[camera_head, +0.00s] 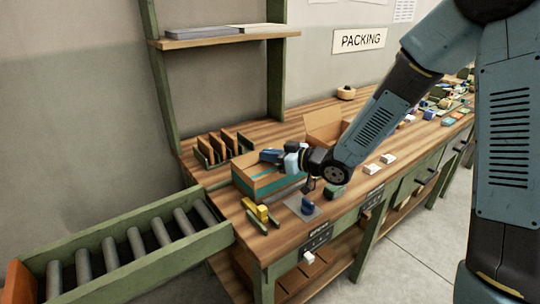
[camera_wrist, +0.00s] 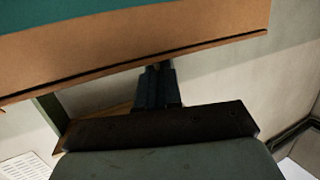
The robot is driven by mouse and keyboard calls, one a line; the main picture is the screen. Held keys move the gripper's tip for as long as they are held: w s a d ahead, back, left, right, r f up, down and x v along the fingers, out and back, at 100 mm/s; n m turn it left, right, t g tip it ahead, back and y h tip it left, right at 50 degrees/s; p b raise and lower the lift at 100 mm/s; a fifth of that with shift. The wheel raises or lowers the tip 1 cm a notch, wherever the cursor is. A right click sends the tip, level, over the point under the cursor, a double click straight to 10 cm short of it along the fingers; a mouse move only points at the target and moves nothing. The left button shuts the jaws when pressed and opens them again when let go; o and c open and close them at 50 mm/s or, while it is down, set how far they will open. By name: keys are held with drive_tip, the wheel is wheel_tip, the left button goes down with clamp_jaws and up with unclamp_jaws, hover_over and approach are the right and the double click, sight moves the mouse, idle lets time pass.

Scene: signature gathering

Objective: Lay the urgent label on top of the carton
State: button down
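The carton (camera_head: 257,180), a brown box with teal tape on it, stands on the wooden bench in the head view. My gripper (camera_head: 270,156) is at its top, near the far edge. In the wrist view the brown carton (camera_wrist: 130,50) with a teal band fills the upper part. My gripper (camera_wrist: 157,75) shows there as two dark fingers close together. Their tips reach the carton's edge, and I cannot tell whether they touch it or have anything thin between them. I cannot make out the urgent label in either view.
A roller conveyor (camera_head: 125,250) meets the bench at left. A yellow item (camera_head: 258,212) and a blue item on a grey pad (camera_head: 317,213) lie in front of the carton. Brown upright dividers (camera_head: 217,148) stand behind it, and an open box (camera_head: 323,128) stands to the right.

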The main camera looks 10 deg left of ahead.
drive_tip(key=shift+f, duration=0.45)
drive_tip(key=c, duration=1.2)
unclamp_jaws()
drive_tip(key=shift+d, duration=0.1)
drive_tip(key=v, duration=1.3)
drive_tip(key=shift+d+r, duration=0.1)
drive_tip(key=shift+d, duration=0.15)
